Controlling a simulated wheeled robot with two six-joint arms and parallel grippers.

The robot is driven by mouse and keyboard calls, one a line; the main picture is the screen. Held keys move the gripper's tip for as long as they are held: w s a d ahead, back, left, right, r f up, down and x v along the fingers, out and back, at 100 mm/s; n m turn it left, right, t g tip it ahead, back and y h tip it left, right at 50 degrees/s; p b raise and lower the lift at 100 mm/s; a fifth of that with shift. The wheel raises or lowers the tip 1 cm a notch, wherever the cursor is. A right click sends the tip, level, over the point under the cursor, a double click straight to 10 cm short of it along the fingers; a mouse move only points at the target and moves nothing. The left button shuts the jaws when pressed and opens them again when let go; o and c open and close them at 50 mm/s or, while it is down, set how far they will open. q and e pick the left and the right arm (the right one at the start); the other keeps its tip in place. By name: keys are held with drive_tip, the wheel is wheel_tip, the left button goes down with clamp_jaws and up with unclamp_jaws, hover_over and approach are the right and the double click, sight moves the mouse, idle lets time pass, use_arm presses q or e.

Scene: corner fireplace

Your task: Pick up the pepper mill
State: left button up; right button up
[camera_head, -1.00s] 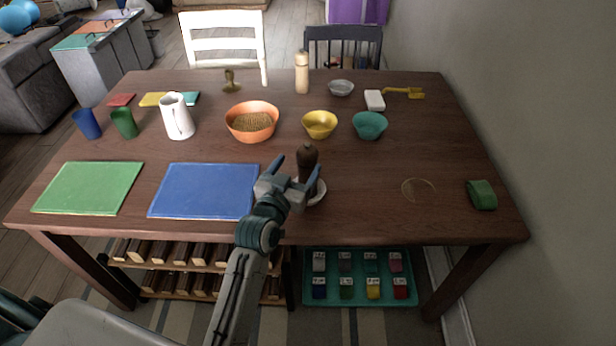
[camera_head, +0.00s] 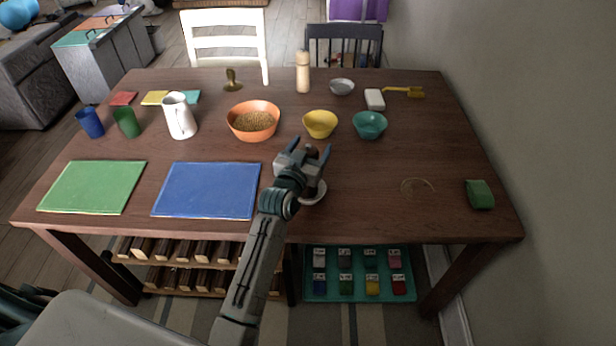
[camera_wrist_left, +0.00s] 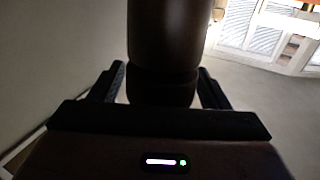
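The pepper mill (camera_head: 311,152) is dark brown, and its top shows just past my left gripper in the head view. Its lower part is hidden behind the gripper. In the left wrist view the dark mill (camera_wrist_left: 165,45) stands between the two fingers, with narrow gaps beside it. My left gripper (camera_head: 311,149) is open around the mill, one finger on each side. It also shows in the left wrist view (camera_wrist_left: 162,85). My right gripper is not in view.
A white saucer (camera_head: 318,193) lies close by the gripper. A yellow bowl (camera_head: 320,125), an orange bowl (camera_head: 252,134) and a teal bowl (camera_head: 369,126) stand beyond. A pale tall mill (camera_head: 303,74) stands at the back. The right of the dark table (camera_head: 430,155) is mostly clear.

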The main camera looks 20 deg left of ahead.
use_arm(q)
clamp_jaws()
